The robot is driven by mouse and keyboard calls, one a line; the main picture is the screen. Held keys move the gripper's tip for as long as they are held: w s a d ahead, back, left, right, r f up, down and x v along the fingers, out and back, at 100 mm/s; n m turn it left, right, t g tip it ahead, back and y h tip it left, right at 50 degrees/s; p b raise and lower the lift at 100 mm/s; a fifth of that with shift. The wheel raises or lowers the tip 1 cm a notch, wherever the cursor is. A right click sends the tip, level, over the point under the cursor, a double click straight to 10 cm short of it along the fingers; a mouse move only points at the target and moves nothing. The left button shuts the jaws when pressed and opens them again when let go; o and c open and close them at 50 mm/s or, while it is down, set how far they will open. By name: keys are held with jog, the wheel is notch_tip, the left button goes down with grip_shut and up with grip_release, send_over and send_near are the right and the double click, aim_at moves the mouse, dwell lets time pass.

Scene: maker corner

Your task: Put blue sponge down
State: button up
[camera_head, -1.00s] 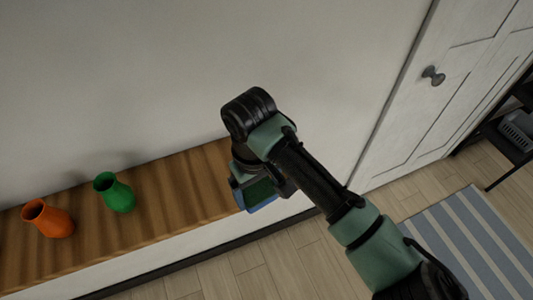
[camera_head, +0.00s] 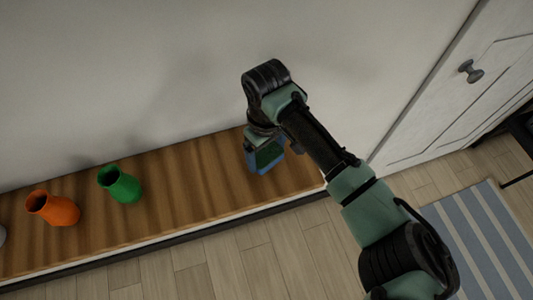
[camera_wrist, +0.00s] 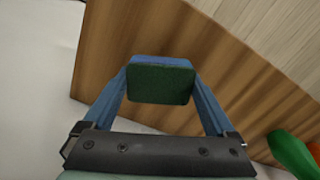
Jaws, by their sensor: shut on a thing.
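The blue sponge (camera_wrist: 160,61) has a dark green face and shows between the two blue fingers in the wrist view. My gripper (camera_wrist: 160,84) is shut on it from both sides. In the head view the sponge (camera_head: 268,157) shows below my wrist, over the right part of the wooden shelf top (camera_head: 200,185). My gripper (camera_head: 266,155) is partly hidden by the wrist there. I cannot tell whether the sponge touches the wood or hangs just above it.
A pale object (camera_head: 2,235) is cut off at the left edge. The wood between the green vase and the sponge is clear. A wall rises behind.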

aim_at(267, 154)
jog(key=shift+f, duration=1.15)
jog(key=shift+f, duration=0.1)
jog(key=o, duration=1)
notch_tip(267, 154, up, 12)
jog(key=shift+r+b, duration=0.15)
jog(key=shift+b, duration=0.95)
jog(key=shift+s, duration=0.1)
